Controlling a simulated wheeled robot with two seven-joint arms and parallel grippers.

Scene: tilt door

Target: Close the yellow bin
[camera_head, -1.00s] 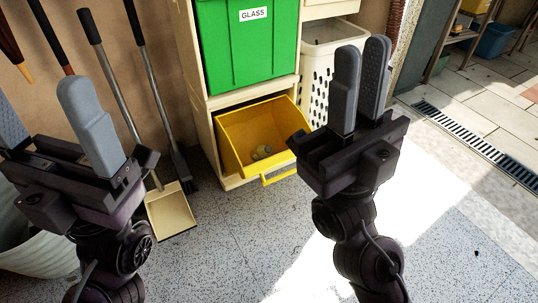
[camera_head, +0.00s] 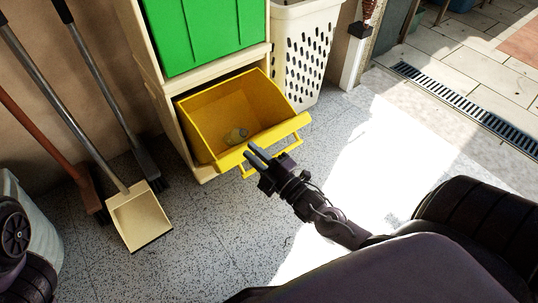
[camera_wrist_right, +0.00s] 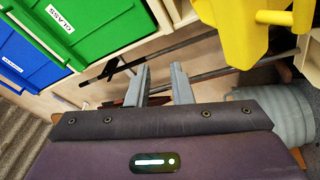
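The yellow bin (camera_head: 213,106) is tilted open at the bottom of a pale wooden cabinet. Its front panel leans outward, with a handle bar along the front. My left gripper is out of view.
A green bin (camera_head: 205,35) sits above the yellow one. A white perforated basket (camera_head: 300,55) stands right of the cabinet. A dustpan (camera_head: 140,215) and several long-handled tools lean at the left. The floor in front is clear.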

